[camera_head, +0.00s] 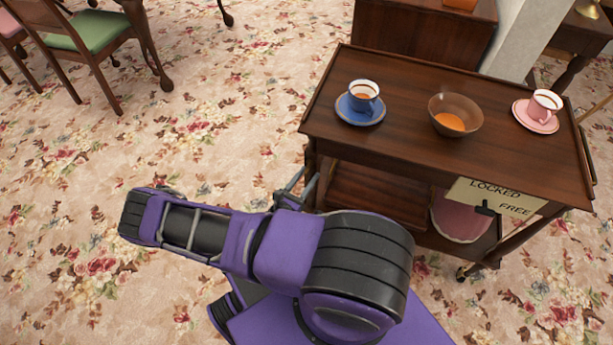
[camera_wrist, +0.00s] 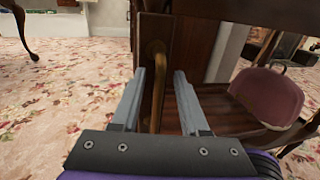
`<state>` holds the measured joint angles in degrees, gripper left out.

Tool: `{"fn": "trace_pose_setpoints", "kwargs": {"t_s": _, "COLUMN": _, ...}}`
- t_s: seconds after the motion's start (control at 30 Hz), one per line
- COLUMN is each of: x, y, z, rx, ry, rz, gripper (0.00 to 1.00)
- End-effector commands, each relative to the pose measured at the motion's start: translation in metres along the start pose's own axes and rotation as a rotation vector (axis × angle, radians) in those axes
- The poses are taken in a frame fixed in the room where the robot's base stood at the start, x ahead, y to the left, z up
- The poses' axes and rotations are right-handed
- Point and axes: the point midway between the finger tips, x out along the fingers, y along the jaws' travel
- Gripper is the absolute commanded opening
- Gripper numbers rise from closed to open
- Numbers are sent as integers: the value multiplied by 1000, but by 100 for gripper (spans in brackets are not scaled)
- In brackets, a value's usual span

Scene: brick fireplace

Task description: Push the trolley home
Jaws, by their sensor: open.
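The dark wooden trolley (camera_head: 400,75) stands right of centre in the head view. On its top are a blue cup on a blue saucer (camera_head: 360,104), a brown bowl (camera_head: 455,115) with something orange in it, and a pink cup on a pink saucer (camera_head: 537,114). My gripper (camera_wrist: 168,78) is open at the trolley's near left corner. In the wrist view an upright, curved brown bar (camera_wrist: 156,62) shows between its fingers; I cannot tell whether they touch it. A card (camera_head: 495,196) reading LOCKED and FREE, with a black lever (camera_head: 484,210), is on the near side.
A pink rounded thing (camera_head: 462,215) is on the trolley's lower shelf. A wooden cabinet (camera_head: 420,30) and a pale post (camera_head: 525,40) stand close behind the trolley. A green-seated chair (camera_head: 88,32) is at the upper left. The flowered carpet (camera_head: 215,110) left of the trolley is clear.

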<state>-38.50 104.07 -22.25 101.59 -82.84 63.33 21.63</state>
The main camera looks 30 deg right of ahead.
Motion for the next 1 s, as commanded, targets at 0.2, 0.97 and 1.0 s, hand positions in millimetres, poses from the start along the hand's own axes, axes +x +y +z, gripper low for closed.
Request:
{"fn": "trace_pose_setpoints", "kwargs": {"t_s": 0.2, "x": -1, "y": 1, "z": 0, "rx": 1, "ry": 0, "rz": 1, "gripper": 44}}
{"fn": "trace_pose_setpoints", "kwargs": {"t_s": 0.97, "x": -151, "y": 1, "z": 0, "rx": 1, "ry": 2, "rz": 3, "gripper": 44}}
{"fn": "trace_pose_setpoints", "kwargs": {"t_s": 1.0, "x": -157, "y": 1, "z": 0, "rx": 2, "ry": 1, "rz": 2, "gripper": 44}}
